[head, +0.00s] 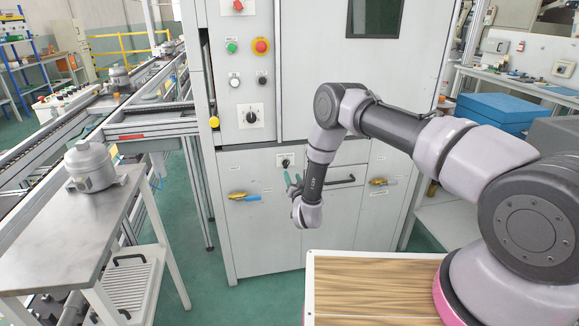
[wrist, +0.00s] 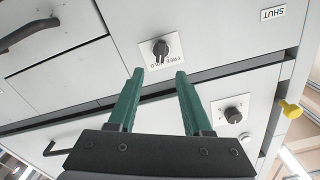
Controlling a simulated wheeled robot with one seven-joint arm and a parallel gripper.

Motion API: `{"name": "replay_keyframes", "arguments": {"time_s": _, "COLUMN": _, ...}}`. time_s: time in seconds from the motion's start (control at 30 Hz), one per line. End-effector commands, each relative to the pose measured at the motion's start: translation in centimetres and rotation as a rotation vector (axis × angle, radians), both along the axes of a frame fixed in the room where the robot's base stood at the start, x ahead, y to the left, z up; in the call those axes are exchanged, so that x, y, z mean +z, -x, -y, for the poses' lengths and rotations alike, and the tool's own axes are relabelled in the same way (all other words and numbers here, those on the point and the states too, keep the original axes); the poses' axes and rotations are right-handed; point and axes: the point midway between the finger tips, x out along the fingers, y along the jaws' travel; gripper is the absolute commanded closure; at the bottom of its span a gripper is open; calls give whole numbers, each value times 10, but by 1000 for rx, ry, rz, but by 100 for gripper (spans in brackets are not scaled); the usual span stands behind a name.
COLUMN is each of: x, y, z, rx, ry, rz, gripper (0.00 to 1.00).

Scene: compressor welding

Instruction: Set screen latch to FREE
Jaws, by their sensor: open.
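The screen latch is a black rotary knob (wrist: 160,49) on a white plate printed "FREE" and "HOLD", which reads upside down in the wrist view. I cannot tell which word its pointer marks. In the head view the small knob (head: 285,160) sits on the grey cabinet's lower front. My gripper (wrist: 159,72) is open, with its two green fingers pointing at the knob and the knob framed just beyond the tips. The fingers look empty and apart from the knob. In the head view my gripper (head: 293,176) is just below the knob, partly hidden by my wrist.
A larger knob (head: 251,116) and a yellow knob (head: 214,122) sit higher on the cabinet. A black drawer handle (head: 340,181) is right of the latch. A metal side table (head: 70,225) stands at left.

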Motion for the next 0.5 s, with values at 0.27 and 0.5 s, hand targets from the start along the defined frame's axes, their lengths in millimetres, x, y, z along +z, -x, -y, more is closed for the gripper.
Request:
{"name": "replay_keyframes", "arguments": {"time_s": 0.27, "x": 1, "y": -52, "z": -15, "rx": 1, "ry": -1, "rz": 3, "gripper": 50}}
{"name": "replay_keyframes", "arguments": {"time_s": 0.5, "x": 0, "y": -80, "z": -24, "rx": 1, "ry": 1, "rz": 1, "gripper": 50}}
